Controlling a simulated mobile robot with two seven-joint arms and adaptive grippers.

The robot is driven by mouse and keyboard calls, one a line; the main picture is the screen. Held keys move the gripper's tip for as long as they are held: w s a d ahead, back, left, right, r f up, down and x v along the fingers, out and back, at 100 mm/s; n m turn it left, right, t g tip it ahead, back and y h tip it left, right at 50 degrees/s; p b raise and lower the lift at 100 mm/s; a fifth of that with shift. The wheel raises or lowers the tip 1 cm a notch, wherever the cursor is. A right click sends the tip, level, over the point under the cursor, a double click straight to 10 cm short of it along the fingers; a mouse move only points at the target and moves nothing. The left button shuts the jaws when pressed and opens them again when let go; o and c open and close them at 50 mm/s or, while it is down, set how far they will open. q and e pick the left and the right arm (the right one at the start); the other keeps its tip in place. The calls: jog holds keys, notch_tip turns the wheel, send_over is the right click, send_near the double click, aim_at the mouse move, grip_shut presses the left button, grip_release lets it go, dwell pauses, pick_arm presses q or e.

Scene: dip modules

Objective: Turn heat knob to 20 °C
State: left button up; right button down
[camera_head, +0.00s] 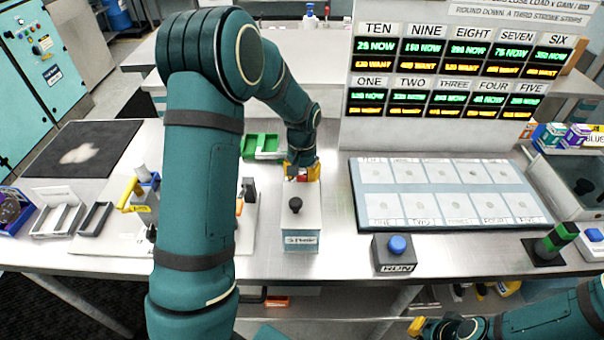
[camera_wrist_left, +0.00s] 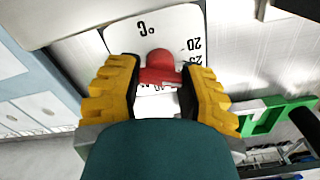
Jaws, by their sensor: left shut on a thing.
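The heat knob (camera_wrist_left: 160,66) is red and sits on a white dial plate (camera_wrist_left: 184,22) marked °C, with 20 and other numbers at the right. My left gripper (camera_wrist_left: 161,84) has its yellow and black fingers shut on the knob, one on each side. In the head view my left gripper (camera_head: 302,172) is at the far end of a light box with a black knob, and a bit of red shows between its fingers. I cannot tell which number the knob points to; part of the dial is hidden. My right gripper (camera_head: 424,327) shows only in part at the bottom edge.
The light box (camera_head: 301,222) labelled STROP or similar stands nearer on the table. A RUN box (camera_head: 392,254) with a blue button and a tray of numbered pads (camera_head: 445,218) are to the right. A green tray (camera_head: 262,143) lies behind my left arm. A display board (camera_head: 450,80) stands behind.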

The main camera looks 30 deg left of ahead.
aim_at(302, 175)
pick_arm(q)
jog(key=n, duration=0.3)
jog(key=shift+n+p, duration=0.95)
jog(key=shift+n, duration=1.35)
jog(key=o, duration=1.2)
notch_tip(302, 175, up, 12)
jog(key=shift+f, duration=0.1)
